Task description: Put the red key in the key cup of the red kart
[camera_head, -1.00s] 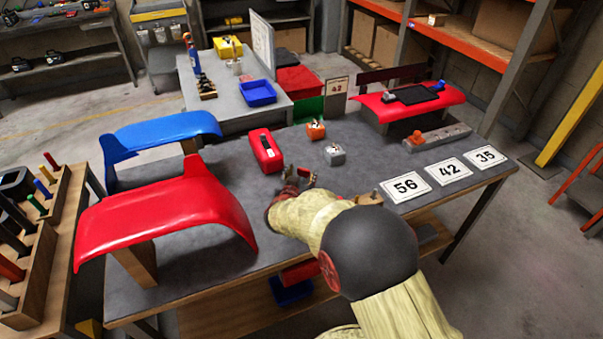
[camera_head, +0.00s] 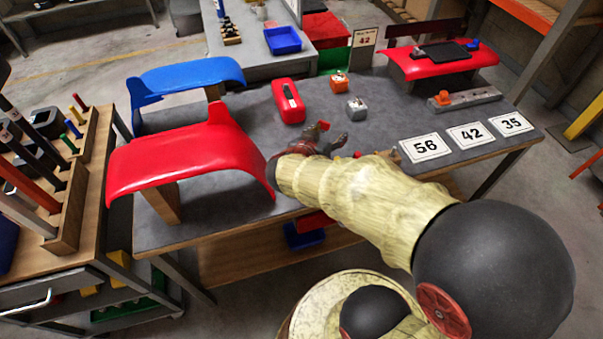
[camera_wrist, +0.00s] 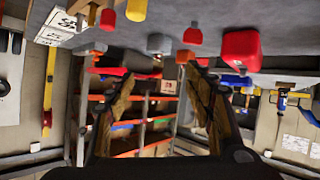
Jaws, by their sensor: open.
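My gripper (camera_head: 332,134) is open and empty, low over the near middle of the grey table (camera_head: 240,190). Its two fingers (camera_wrist: 159,76) stand apart in the wrist view, which looks upside down. A small red piece (camera_wrist: 193,35) stands on the table there, beyond the fingers. A second red piece (camera_wrist: 108,18) is further left, near a yellow one (camera_wrist: 136,9). I cannot tell which of these is the red key. A large red kart panel (camera_head: 180,165) stands at the table's left. A second red panel (camera_head: 445,65) is at back right. I cannot make out the key cup.
A red box (camera_head: 288,103), an orange block (camera_head: 339,83) and a grey block (camera_head: 356,108) sit beyond my gripper. Number cards (camera_head: 470,136) lie at right. A blue panel (camera_head: 185,78) stands behind the large red one. A tool rack (camera_head: 75,190) is at far left.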

